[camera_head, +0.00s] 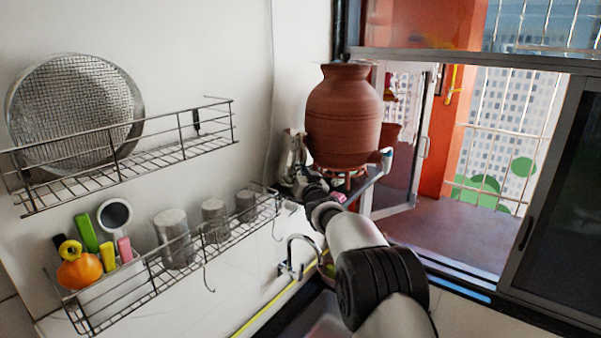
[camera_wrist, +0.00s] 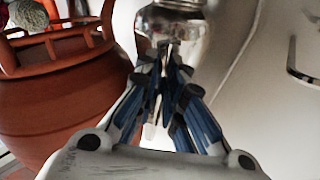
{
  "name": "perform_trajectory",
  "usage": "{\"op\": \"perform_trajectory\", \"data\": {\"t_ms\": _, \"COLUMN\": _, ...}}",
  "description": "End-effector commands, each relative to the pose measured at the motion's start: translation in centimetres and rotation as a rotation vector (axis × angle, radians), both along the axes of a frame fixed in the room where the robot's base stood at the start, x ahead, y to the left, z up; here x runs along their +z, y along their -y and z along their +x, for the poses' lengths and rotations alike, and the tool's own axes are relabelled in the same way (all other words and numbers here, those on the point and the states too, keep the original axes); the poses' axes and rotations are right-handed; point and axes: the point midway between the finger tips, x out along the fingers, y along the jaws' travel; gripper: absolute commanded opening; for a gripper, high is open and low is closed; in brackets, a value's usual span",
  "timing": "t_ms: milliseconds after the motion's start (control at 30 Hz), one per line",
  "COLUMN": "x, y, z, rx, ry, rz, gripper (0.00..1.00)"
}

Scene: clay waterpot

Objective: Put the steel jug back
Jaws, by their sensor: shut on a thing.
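The steel jug (camera_wrist: 172,24) is a shiny metal vessel at the top of the wrist view, between my fingertips. My gripper (camera_wrist: 174,62) is shut on it, and the blue-padded fingers hide part of it. In the head view the jug (camera_head: 292,150) is a small shiny shape just left of the big clay waterpot (camera_head: 343,112). My gripper (camera_head: 300,184) is there too, below the jug, partly hidden by my arm. The waterpot also fills the left side of the wrist view (camera_wrist: 62,100), beside my gripper. I cannot tell whether the jug touches anything below it.
The waterpot sits on a red stand (camera_head: 345,178) on a dark shelf (camera_head: 362,188). A lower wire rack (camera_head: 150,268) holds several steel cups; an upper rack (camera_head: 130,160) holds a round sieve (camera_head: 76,110). A tap (camera_head: 290,258) stands below. The window is at right.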

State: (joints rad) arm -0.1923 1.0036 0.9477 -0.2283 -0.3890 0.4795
Motion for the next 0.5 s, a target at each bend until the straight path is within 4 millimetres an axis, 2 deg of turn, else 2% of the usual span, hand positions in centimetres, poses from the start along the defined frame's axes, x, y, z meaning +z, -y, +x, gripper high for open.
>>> {"op": "perform_trajectory", "data": {"t_ms": 33, "x": 0.30, "y": -0.15, "z": -0.03, "rx": 0.003, "ry": 0.006, "rz": 0.002, "gripper": 0.00}}
{"op": "perform_trajectory", "data": {"t_ms": 67, "x": 0.05, "y": -0.15, "z": -0.04, "rx": 0.002, "ry": 0.001, "rz": 0.000, "gripper": 0.10}}
{"op": "perform_trajectory", "data": {"t_ms": 333, "x": 0.09, "y": -0.12, "z": -0.03, "rx": 0.002, "ry": 0.001, "rz": 0.000, "gripper": 0.28}}
{"op": "perform_trajectory", "data": {"t_ms": 500, "x": 0.09, "y": -0.11, "z": -0.03, "rx": 0.002, "ry": 0.001, "rz": 0.000, "gripper": 0.29}}
